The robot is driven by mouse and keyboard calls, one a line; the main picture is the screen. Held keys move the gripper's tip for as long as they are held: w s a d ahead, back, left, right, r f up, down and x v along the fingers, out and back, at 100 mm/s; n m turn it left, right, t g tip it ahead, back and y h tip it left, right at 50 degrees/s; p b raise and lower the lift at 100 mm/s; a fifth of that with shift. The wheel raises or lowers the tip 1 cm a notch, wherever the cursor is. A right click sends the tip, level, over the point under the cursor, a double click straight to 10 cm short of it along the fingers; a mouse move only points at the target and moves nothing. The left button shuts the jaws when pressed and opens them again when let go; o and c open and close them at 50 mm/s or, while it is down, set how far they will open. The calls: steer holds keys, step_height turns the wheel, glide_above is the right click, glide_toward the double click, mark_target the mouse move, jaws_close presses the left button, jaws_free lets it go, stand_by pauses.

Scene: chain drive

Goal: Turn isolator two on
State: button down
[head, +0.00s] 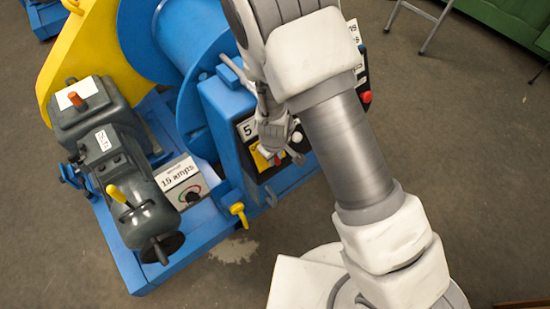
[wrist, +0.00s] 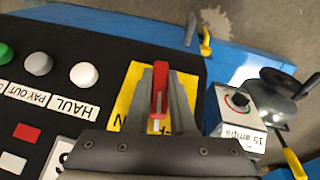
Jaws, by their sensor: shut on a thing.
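A red switch handle (wrist: 159,90) stands on a yellow plate (wrist: 132,92) on the black control panel. The plate's printed letters are partly hidden by my gripper, so I cannot read the switch's position. My gripper (wrist: 160,100) is shut on the red handle, with one finger on each side of it. In the head view my gripper (head: 277,150) reaches down to the panel, and the yellow plate (head: 261,159) shows beside it. A white label reading 5 (head: 247,129) sits near the plate. No label reading two is legible.
White, grey and green buttons (wrist: 84,74) line the panel beside HAUL and PAY OUT labels (wrist: 73,106). A box marked 15 amps (wrist: 238,107) with a dial stands to the right. Yellow levers (head: 238,210) and a dark motor (head: 118,168) stand nearby. Open floor (head: 475,180) lies right.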

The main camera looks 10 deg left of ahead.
steer(key=m+g+y+b, duration=0.1)
steer(key=b, duration=0.2)
steer(key=m+g+y+b, duration=0.2)
steer(key=b, duration=0.1)
steer(key=shift+w+d+f+g+y, duration=0.1)
steer(key=shift+f+g+y, duration=0.1)
steer(key=shift+g+y, duration=0.1)
steer(key=shift+r+m+g+y+b, duration=0.15)
steer(key=shift+m+g+y+b, duration=0.85)
steer(key=shift+m+y+b, duration=0.45)
steer(key=shift+s+y, duration=0.2)
steer(key=shift+y, duration=0.05)
steer(key=c, duration=0.8)
jaws_free()
steer(key=shift+o, duration=0.2)
steer(key=shift+r, duration=0.15)
steer(key=p+v, duration=0.4)
steer(key=v, duration=1.3)
steer(key=shift+w, duration=0.2)
